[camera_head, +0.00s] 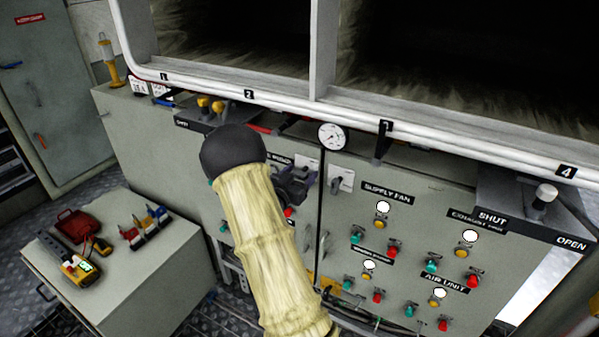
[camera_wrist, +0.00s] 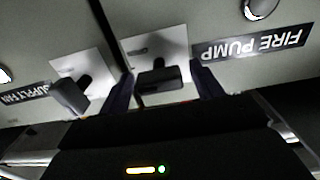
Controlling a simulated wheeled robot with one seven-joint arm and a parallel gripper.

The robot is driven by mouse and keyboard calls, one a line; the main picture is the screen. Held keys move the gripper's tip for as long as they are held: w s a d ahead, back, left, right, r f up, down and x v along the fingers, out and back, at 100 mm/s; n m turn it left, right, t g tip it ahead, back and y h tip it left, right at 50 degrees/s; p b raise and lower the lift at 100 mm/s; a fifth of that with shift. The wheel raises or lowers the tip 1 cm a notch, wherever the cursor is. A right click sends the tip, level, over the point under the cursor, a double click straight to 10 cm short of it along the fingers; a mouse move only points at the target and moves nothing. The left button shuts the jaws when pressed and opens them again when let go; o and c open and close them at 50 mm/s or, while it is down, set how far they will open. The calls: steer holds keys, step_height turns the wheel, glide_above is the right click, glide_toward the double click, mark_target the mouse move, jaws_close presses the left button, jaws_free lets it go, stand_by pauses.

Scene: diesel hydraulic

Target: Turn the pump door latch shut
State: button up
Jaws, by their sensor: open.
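The pump door latch is a dark handle (camera_wrist: 158,80) on a pale square plate (camera_wrist: 140,45), beside the upside-down FIRE PUMP label (camera_wrist: 252,44) in the wrist view. My gripper (camera_wrist: 164,84) is open. Its two dark fingers stand on either side of the handle, which lies across the gap; I cannot tell whether they touch it. In the head view my gripper (camera_head: 298,182) is at the panel, left of the dark door seam, and my arm hides much of the pump door. The pump latch plate (camera_head: 309,164) shows only partly there.
The supply fan latch (camera_wrist: 70,96) sits close by across the seam; it also shows in the head view (camera_head: 337,185). A round gauge (camera_head: 332,136) and white pipes (camera_head: 300,110) are above. Buttons are right and below. A low cabinet (camera_head: 150,265) with tools stands left.

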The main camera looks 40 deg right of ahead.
steer(key=shift+c, duration=0.3)
steer(key=c, duration=0.9)
steer(key=shift+w+n, duration=0.1)
steer(key=shift+n, duration=0.3)
steer(key=n+p, duration=0.1)
steer(key=n, duration=0.3)
steer(key=shift+a, duration=0.1)
steer(key=n+p, duration=0.1)
steer(key=n, duration=0.3)
steer(key=shift+w+n, duration=0.15)
steer(key=shift+n, duration=0.15)
steer(key=n+p, duration=0.2)
steer(key=n, duration=0.3)
steer(key=shift+f, duration=0.1)
steer(key=shift+f+n+p, duration=0.1)
steer(key=shift+n+p, duration=0.2)
steer(key=shift+n, duration=1.6)
